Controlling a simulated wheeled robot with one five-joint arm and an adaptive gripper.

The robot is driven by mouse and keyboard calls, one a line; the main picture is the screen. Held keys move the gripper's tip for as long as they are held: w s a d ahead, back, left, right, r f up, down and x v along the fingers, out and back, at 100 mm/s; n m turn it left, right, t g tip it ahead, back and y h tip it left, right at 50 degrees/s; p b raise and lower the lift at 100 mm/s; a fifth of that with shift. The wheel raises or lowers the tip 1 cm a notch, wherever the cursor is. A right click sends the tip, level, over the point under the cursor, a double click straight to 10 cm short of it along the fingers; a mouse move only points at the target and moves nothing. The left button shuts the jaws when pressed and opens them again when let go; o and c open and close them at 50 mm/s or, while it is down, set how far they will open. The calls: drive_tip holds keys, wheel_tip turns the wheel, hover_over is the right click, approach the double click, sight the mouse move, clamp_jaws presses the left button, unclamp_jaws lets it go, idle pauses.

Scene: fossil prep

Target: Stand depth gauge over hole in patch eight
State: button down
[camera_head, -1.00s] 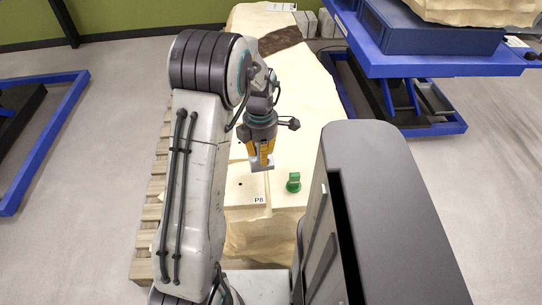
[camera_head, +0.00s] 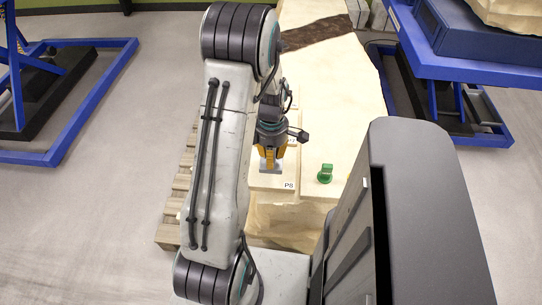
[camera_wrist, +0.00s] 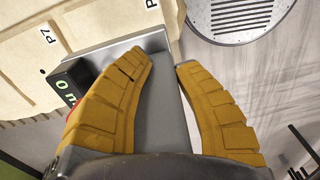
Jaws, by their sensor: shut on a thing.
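My gripper (camera_head: 270,158) has yellow-brown fingers and is shut on the depth gauge (camera_head: 270,169), a grey metal piece. In the wrist view the fingers (camera_wrist: 165,75) close around the gauge (camera_wrist: 125,50), and its dark display with green digits shows at the left. In the head view the gauge appears in front of patch eight, a pale panel (camera_head: 261,181) labelled P8 at its near right corner. I cannot tell whether it touches the panel. The hole in patch eight is not visible from here; my gripper and arm cover much of the panel.
A green object (camera_head: 325,173) stands on the pale slab (camera_head: 345,95), right of patch eight. A label P7 (camera_wrist: 48,36) shows in the wrist view, along with a perforated metal disc (camera_wrist: 235,14). A blue lift table (camera_head: 455,65) stands at the back right.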

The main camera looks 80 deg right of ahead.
drive_tip(key=shift+f, duration=0.1)
drive_tip(key=shift+f+b, duration=1.6)
drive_tip(key=shift+f, duration=1.6)
drive_tip(key=shift+f+b, duration=0.5)
drive_tip(key=shift+f, duration=0.05)
drive_tip(key=c, duration=0.9)
unclamp_jaws()
drive_tip(key=shift+c, duration=0.2)
drive_tip(key=shift+a, duration=0.1)
drive_tip(key=r, duration=1.2)
drive_tip(key=shift+d, duration=0.2)
